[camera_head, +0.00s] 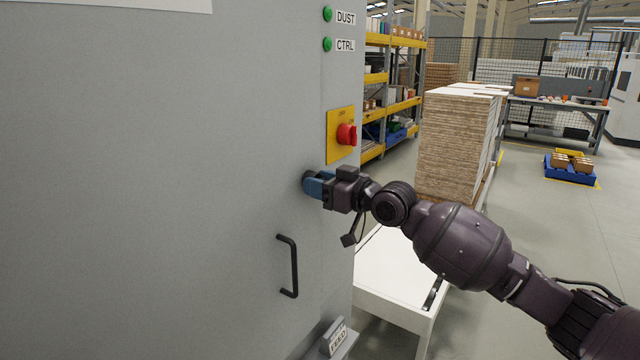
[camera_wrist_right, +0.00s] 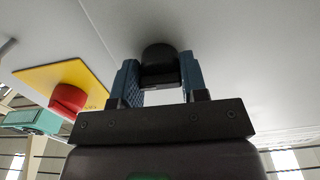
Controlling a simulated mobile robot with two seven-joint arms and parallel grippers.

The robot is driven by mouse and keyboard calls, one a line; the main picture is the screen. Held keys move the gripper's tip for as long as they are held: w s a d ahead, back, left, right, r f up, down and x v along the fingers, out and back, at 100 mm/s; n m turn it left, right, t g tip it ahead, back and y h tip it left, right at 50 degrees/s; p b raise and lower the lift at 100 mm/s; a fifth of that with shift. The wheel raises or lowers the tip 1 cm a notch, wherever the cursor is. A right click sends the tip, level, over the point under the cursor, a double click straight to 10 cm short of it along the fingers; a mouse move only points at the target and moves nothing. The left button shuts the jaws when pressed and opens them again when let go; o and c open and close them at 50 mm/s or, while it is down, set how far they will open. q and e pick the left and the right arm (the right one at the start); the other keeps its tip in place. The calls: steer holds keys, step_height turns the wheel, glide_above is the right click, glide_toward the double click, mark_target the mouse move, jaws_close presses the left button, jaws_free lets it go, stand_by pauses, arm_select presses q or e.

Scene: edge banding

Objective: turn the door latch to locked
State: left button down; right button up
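The door latch is a black knob on the grey cabinet door. It shows in the wrist view (camera_wrist_right: 160,58) between the fingertips, and in the head view only a dark edge of it (camera_head: 307,178) shows past the fingers. My right gripper (camera_head: 317,184) reaches the door from the right. In the wrist view its two blue fingers (camera_wrist_right: 158,80) stand on either side of the knob, with no clear gap, and look shut on it. Which way the latch is turned cannot be told. My left gripper is not in view.
A red rotary switch on a yellow plate (camera_head: 341,134) sits just above my right gripper. A black door handle (camera_head: 290,266) is below it. A white table (camera_head: 395,272) stands beside the cabinet, with a stack of boards (camera_head: 455,150) behind.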

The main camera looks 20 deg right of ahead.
steer(key=c, duration=0.4)
